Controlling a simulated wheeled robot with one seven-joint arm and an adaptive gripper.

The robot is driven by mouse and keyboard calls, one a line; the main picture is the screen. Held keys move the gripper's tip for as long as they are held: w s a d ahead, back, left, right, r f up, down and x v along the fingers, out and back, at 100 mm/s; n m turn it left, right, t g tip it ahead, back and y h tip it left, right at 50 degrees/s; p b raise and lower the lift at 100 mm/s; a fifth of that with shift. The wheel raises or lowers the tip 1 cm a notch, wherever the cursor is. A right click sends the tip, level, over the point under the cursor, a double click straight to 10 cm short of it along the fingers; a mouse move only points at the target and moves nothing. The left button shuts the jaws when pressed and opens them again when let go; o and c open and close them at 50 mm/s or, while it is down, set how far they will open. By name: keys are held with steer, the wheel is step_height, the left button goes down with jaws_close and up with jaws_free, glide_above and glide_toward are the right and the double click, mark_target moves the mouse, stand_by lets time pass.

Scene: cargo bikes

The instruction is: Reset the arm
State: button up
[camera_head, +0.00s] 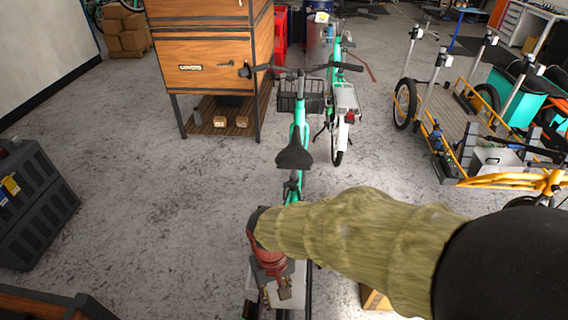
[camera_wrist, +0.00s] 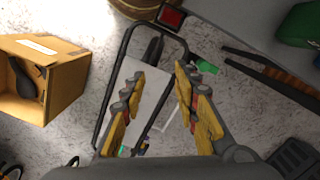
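My arm reaches in from the lower right of the head view in a yellowish sleeve. My gripper (camera_head: 277,290) hangs at its end, low in the middle of the head view. In the wrist view my gripper (camera_wrist: 158,100) has its two yellow fingers spread well apart. Nothing shows gripped between them. Beneath the fingers are a black tube frame (camera_wrist: 122,60) and a pale flat panel (camera_wrist: 148,92), apparently part of a bike's rear. The fingertips look apart from these, but the exact height is hard to tell.
A green bike (camera_head: 297,135) stands just ahead of my arm, near a wooden cabinet (camera_head: 205,65). A yellow cargo bike (camera_head: 510,180) is at right, a dark grey case (camera_head: 35,205) at left. An open cardboard box (camera_wrist: 62,95) lies left in the wrist view.

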steer(key=s+d+r+m+t, duration=0.1)
steer(key=d+r+m+t, duration=0.1)
steer(key=d+r, duration=0.8)
steer(key=s+d+r+m+t, duration=0.2)
steer(key=d+r+t, duration=0.2)
steer(key=d+r, duration=0.7)
steer(key=shift+s+r, duration=0.3)
steer(key=shift+r, duration=0.1)
